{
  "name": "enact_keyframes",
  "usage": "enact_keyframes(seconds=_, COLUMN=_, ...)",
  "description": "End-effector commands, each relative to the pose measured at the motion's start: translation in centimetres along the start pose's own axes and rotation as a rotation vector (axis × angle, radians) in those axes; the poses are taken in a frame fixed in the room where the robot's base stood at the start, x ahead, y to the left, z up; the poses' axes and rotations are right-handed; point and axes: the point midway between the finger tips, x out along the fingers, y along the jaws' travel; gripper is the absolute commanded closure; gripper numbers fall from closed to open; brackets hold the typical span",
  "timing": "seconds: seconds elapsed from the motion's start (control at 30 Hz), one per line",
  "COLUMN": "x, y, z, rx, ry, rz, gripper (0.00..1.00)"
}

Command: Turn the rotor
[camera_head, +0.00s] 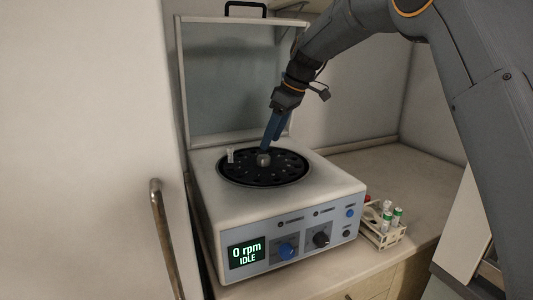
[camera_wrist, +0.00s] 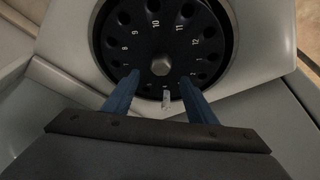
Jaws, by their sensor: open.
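The black round rotor (camera_head: 285,172) sits in the top of the white machine, with numbered holes around its rim. It also fills the upper middle of the wrist view (camera_wrist: 160,33). A grey hexagonal hub (camera_wrist: 160,66) stands at its centre. One clear tube (camera_wrist: 166,101) stands in a rotor hole on the side nearest my gripper in the wrist view; it shows at the rotor's left in the head view (camera_head: 230,155). My gripper (camera_wrist: 159,77) is open, its blue fingers apart on either side of the hub. In the head view my gripper (camera_head: 265,149) is right at the hub.
The machine's lid (camera_head: 235,80) is raised behind the rotor. A white rack (camera_head: 383,235) with tubes stands right of the machine. The counter behind the rack is clear.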

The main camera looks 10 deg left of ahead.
Motion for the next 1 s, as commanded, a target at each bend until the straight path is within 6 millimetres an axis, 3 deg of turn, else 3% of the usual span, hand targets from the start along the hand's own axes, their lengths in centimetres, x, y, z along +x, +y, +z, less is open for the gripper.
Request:
enact_keyframes(seconds=0.33, x=5.0, y=-0.1, z=0.1, rx=0.002, ry=-0.003, rz=-0.003, gripper=0.48)
enact_keyframes(seconds=0.77, x=6.1, y=0.0, z=0.1, rx=0.002, ry=-0.001, rz=-0.001, gripper=0.48)
enact_keyframes(seconds=1.0, x=6.1, y=0.0, z=0.1, rx=0.002, ry=-0.001, rz=0.0, gripper=0.89)
